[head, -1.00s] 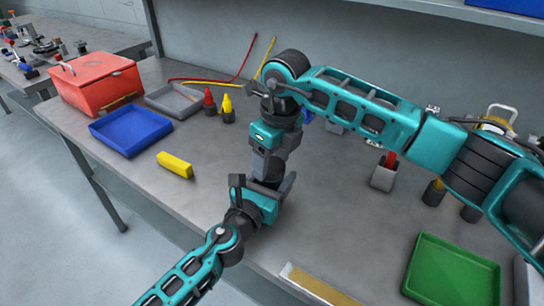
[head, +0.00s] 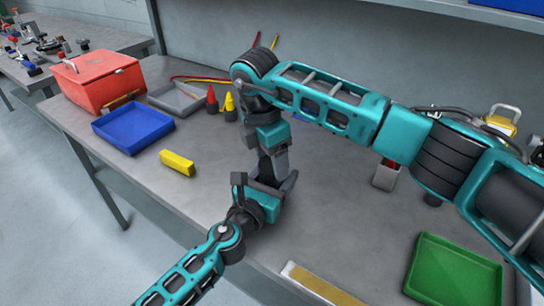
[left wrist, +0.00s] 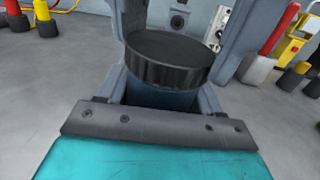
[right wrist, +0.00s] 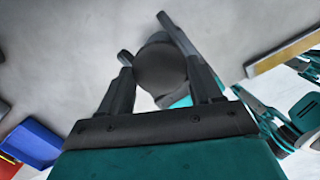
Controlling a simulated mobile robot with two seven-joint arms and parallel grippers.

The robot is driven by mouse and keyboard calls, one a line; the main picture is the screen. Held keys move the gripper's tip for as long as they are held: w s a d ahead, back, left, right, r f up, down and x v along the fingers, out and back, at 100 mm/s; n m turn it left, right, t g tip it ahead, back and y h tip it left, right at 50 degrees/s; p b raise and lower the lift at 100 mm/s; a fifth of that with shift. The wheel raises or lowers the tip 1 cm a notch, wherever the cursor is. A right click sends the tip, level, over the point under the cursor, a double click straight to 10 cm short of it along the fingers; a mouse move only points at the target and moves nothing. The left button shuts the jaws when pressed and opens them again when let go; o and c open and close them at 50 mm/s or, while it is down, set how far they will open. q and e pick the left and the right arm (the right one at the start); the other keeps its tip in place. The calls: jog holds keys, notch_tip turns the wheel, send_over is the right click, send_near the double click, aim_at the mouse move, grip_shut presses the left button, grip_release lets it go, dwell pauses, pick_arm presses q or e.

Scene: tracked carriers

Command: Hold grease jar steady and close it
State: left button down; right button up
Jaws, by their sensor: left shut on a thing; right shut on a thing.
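The grease jar (left wrist: 160,97) shows in the left wrist view as a dark blue body under a black ribbed lid (left wrist: 172,60). My left gripper (head: 268,190) is shut on the jar body and holds it upright above the bench. My right gripper (head: 276,168) comes down from above and is shut on the lid, its fingers on either side of it. In the right wrist view, the lid's dark round top (right wrist: 160,68) lies between the fingers. The lid sits on or right over the jar; I cannot tell whether any gap is left. In the head view the grippers hide the jar.
A yellow block (head: 177,163), a blue tray (head: 133,128) and a red toolbox (head: 101,82) lie to the left on the bench. A green tray (head: 452,270) is at front right. A grey holder (head: 385,177) stands beyond my right forearm.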

jog(key=m+g, duration=0.1)
jog(key=m, duration=0.5)
jog(key=shift+w+m, duration=0.1)
jog(key=shift+m, duration=0.2)
jog(key=m+g, duration=0.1)
jog(key=m, duration=0.5)
jog(key=shift+w+m, duration=0.1)
jog(key=shift+m, duration=0.3)
jog(key=o, duration=1)
jog(key=shift+r, duration=2.2)
jog(key=shift+c, duration=0.4)
